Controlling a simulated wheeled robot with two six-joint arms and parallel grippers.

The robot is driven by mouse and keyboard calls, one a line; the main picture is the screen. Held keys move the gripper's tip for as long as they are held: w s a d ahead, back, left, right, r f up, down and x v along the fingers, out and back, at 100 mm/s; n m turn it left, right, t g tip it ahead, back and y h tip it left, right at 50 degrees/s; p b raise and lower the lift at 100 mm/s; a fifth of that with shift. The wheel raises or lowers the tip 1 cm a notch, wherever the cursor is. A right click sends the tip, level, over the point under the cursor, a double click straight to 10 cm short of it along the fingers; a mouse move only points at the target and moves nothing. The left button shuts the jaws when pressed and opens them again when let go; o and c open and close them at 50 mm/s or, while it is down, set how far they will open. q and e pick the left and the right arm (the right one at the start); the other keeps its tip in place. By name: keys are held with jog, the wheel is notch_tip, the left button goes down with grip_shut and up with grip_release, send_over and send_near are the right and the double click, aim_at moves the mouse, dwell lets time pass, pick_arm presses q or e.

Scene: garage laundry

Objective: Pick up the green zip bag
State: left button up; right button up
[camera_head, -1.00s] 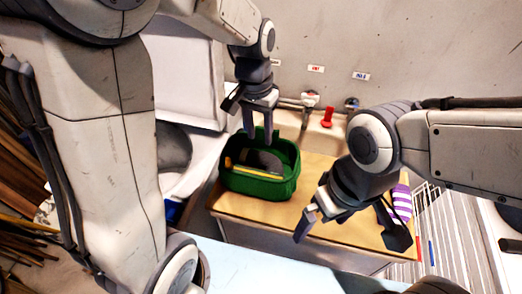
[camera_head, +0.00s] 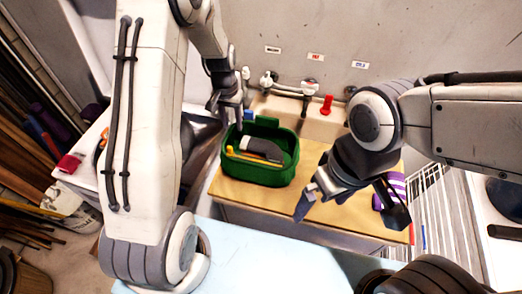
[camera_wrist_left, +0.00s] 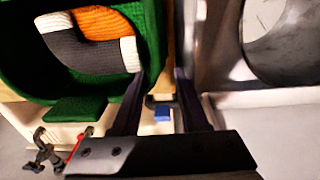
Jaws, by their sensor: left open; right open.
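A green open-topped container (camera_head: 268,172), the only large green thing here, stands on the tan counter; I cannot tell for certain that it is the zip bag. It holds a dark grey item with a white end (camera_head: 262,149) and a yellow strip. In the left wrist view the container (camera_wrist_left: 152,30) fills the upper left, with a grey, orange and white item in it. My left gripper (camera_head: 231,118) is open by the container's back left corner, with no green between its fingers (camera_wrist_left: 160,108). My right gripper (camera_head: 350,208) is open and empty over the counter, right of the container.
A sink with taps (camera_head: 310,90) and a red object (camera_head: 327,104) lies behind the container. A purple-and-white striped item (camera_head: 394,188) is behind my right gripper. A white wire rack (camera_head: 440,205) stands at right. The tan counter (camera_head: 250,197) is bare in front.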

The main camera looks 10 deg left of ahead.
pick_arm(q)
jog(key=shift+f, duration=1.1)
grip_shut()
dwell(0.6)
